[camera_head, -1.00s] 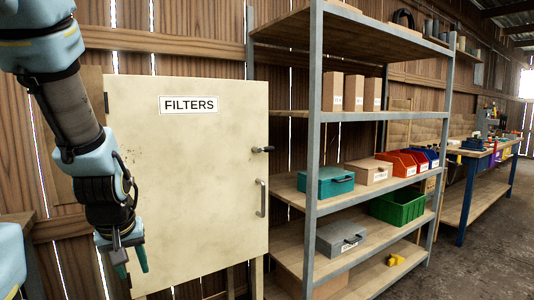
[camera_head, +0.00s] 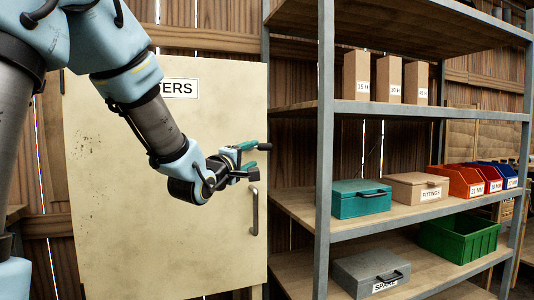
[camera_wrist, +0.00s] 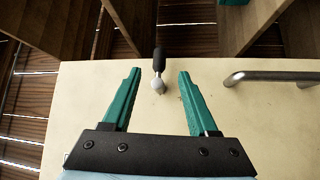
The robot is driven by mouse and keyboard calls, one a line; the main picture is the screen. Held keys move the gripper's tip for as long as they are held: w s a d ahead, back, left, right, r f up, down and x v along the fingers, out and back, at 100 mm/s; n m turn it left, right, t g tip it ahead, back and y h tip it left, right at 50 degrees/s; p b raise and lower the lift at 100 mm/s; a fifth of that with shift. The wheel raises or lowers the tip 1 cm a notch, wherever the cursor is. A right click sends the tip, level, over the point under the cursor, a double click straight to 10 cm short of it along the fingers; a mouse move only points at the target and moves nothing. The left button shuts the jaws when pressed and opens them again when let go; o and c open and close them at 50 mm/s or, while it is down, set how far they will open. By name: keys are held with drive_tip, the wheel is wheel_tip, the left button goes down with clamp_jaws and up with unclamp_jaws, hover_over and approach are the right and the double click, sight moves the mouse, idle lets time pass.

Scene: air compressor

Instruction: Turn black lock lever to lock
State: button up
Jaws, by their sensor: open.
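The black lock lever (camera_wrist: 159,60) shows in the wrist view, with a round pale metal pivot (camera_wrist: 158,86) on the cream cabinet door (camera_wrist: 90,88). Its grip points past the door's edge, toward the shelf side. My gripper (camera_wrist: 159,73) is open, with one teal finger on each side of the lever in the picture. I see no finger touching it, and depth is hard to judge. In the head view my gripper (camera_head: 258,160) is at the right edge of the door (camera_head: 120,200), above the door handle. There it largely hides the lever.
The metal door handle (camera_head: 255,212) is below my gripper and also shows at right in the wrist view (camera_wrist: 275,77). The shelf rack (camera_head: 325,150) stands close at right, holding a teal case (camera_head: 350,205) and several bins. My arm partly covers the FILTERS label (camera_head: 180,89).

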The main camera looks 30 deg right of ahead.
sight(264, 148)
drive_tip(key=p+x, duration=0.1)
drive_tip(key=x, duration=0.9)
drive_tip(key=shift+w+d+r+p, duration=0.15)
drive_tip(key=shift+w+p, duration=0.05)
drive_tip(key=shift+p, duration=0.2)
drive_tip(key=shift+c, duration=0.2)
clamp_jaws()
idle(0.7)
